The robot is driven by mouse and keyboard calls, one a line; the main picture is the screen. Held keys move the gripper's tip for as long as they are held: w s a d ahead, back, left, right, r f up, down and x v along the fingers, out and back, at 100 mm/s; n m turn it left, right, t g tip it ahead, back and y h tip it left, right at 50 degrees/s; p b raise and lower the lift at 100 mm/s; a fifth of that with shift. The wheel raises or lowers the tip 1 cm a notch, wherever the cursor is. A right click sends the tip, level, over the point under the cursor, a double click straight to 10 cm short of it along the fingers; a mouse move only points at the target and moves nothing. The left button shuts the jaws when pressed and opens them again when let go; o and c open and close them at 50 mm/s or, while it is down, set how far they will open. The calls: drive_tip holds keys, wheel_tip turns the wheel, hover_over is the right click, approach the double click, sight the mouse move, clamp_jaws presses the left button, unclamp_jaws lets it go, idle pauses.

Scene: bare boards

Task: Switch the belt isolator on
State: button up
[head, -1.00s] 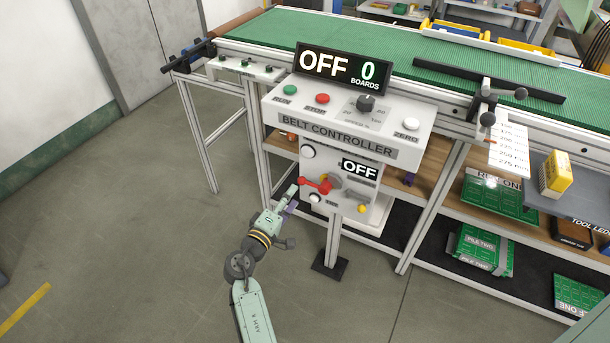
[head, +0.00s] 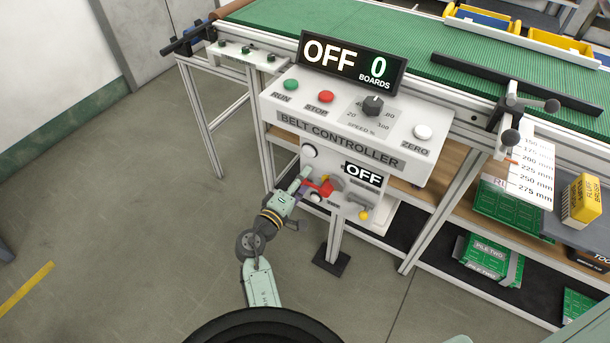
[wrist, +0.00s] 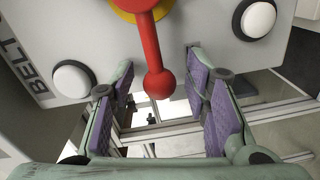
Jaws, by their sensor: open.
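The belt isolator is a red lever with a ball end on the front of the lower grey box; it shows in the head view (head: 322,187) and in the wrist view (wrist: 151,45). In the wrist view the lever hangs from a yellow disc (wrist: 130,8), and its ball end lies between and just beyond my open fingers. My gripper (head: 300,183) is at the left of the lever in the head view; its purple pads show in the wrist view (wrist: 165,110). Contact with the lever cannot be told. The small display (head: 363,174) above reads OFF.
White round buttons flank the lever in the wrist view, one at left (wrist: 73,79) and one at right (wrist: 254,18). The belt controller panel (head: 340,140) overhangs the box. A yellow-tipped lever (head: 364,213) sits lower right. Open floor (head: 130,230) lies to the left.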

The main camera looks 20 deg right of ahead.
drive_tip(key=shift+c, duration=0.5)
clamp_jaws()
idle(0.4)
